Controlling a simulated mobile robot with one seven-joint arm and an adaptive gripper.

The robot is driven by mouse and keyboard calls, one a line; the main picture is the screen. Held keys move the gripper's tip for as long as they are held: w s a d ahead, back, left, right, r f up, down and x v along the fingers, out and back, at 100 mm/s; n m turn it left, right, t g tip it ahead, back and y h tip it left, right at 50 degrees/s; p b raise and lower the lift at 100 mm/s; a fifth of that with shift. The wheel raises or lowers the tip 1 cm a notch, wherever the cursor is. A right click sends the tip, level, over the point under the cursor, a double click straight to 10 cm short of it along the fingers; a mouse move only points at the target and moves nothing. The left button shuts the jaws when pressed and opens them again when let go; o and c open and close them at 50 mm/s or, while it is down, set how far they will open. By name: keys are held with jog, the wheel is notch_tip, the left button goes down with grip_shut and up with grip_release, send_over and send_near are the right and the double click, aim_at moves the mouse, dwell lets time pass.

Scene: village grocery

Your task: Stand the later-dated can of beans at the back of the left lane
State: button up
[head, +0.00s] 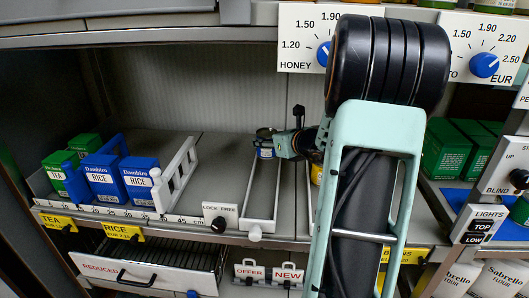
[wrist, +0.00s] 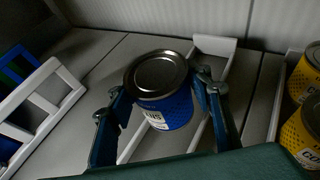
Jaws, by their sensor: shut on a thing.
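A blue can (wrist: 162,112) with a grey metal lid and a partly readable label ending in "ANS" is between the fingers of my gripper (wrist: 160,108) in the wrist view. The gripper is shut on it. The can is upright, over the far part of a white-railed lane (wrist: 215,45). I cannot tell whether its base touches the lane floor. In the head view the can (head: 266,152) shows at the back end of that lane (head: 247,205), with my gripper (head: 277,143) reaching in from the right. No date is readable.
Yellow cans (wrist: 298,135) stand in a lane to the right. A white rack (wrist: 40,103) is at the left, beside blue and green boxes (head: 103,175). A "LOCK TREE" sign (head: 220,212) and a white knob (head: 255,233) are at the shelf front. Shelf floor left of the lane is clear.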

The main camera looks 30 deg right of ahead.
aim_at(268, 149)
jog(key=shift+w+d+f, duration=0.25)
jog(key=shift+f, duration=0.1)
jog(key=shift+w+d+f+b, duration=0.1)
jog(key=shift+f+b, duration=0.25)
jog(key=shift+f, duration=0.6)
jog(key=shift+w+d+f+b, duration=0.1)
jog(key=shift+f+b, duration=0.25)
jog(key=shift+f, duration=0.55)
jog(key=shift+f, duration=0.2)
jog(key=o, duration=1.5)
jog(key=shift+r, duration=0.15)
